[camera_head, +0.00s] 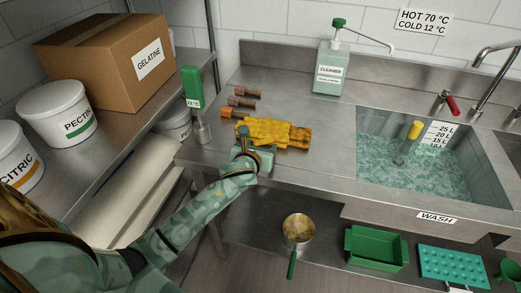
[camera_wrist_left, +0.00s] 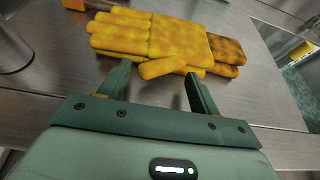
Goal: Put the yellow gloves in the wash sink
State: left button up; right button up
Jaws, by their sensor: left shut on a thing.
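The yellow gloves (camera_head: 270,131) lie stacked flat on the steel counter left of the sink, with darker brownish stains toward the cuffs. My left gripper (camera_head: 249,150) is at their near edge, low over the counter. In the left wrist view, the gloves (camera_wrist_left: 160,38) lie ahead of the gripper (camera_wrist_left: 158,82), and its fingers are shut on them near a thumb. The wash sink (camera_head: 486,180), labelled WASH on its front, is to the right and holds greenish water. My right gripper is not in view.
A yellow-handled tool (camera_head: 414,131) stands in the sink. A cleanse pump bottle (camera_head: 330,68) stands behind the counter's middle. Several brown-capped pieces (camera_head: 242,101) lie behind the gloves, and a green-handled tool (camera_head: 192,90) stands left. The counter between gloves and sink is clear.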

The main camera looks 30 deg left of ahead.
pick_arm(q)
jog(key=shift+r, duration=0.15)
jog(key=o, duration=1.4)
